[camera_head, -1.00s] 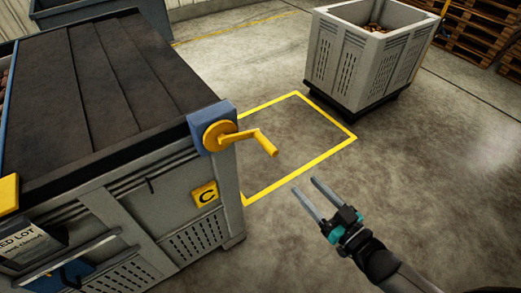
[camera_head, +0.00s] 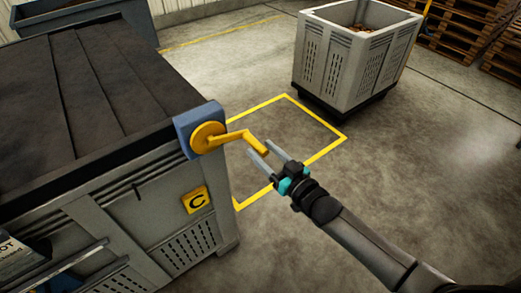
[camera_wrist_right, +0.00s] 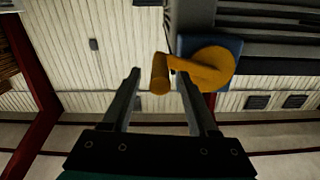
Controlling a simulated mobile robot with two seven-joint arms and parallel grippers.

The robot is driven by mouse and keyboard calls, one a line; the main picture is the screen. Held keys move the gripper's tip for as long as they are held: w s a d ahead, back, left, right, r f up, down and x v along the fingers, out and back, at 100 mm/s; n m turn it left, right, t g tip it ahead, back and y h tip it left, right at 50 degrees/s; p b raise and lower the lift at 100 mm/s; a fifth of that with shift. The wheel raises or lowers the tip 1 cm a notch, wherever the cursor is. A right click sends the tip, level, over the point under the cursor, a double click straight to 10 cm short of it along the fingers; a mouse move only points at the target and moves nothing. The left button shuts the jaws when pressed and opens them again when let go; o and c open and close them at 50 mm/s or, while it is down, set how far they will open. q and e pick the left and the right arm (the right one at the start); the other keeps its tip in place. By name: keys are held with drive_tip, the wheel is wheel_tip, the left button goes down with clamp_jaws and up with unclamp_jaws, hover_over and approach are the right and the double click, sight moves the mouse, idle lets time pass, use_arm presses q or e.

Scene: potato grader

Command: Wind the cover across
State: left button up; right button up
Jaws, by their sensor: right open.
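The yellow crank (camera_head: 208,137) sits on a blue mount (camera_head: 184,128) at the near right corner of the large grey bin (camera_head: 130,215). Its handle (camera_head: 254,141) sticks out to the right. A dark slatted cover (camera_head: 90,85) lies over the bin's top. My right gripper (camera_head: 264,150) is open at the handle's outer end. In the right wrist view the crank handle (camera_wrist_right: 160,75) shows between the two spread fingers (camera_wrist_right: 160,82), near their tips; I cannot tell whether they touch it. My left gripper is not in view.
A light grey crate (camera_head: 350,65) with potatoes stands on a dark base at the back. A yellow floor outline (camera_head: 315,112) lies beside the bin. Stacked pallets (camera_head: 470,30) stand at the back right. The floor at right is clear.

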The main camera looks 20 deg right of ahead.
drive_tip(key=shift+x, duration=0.8)
clamp_jaws()
idle(1.0)
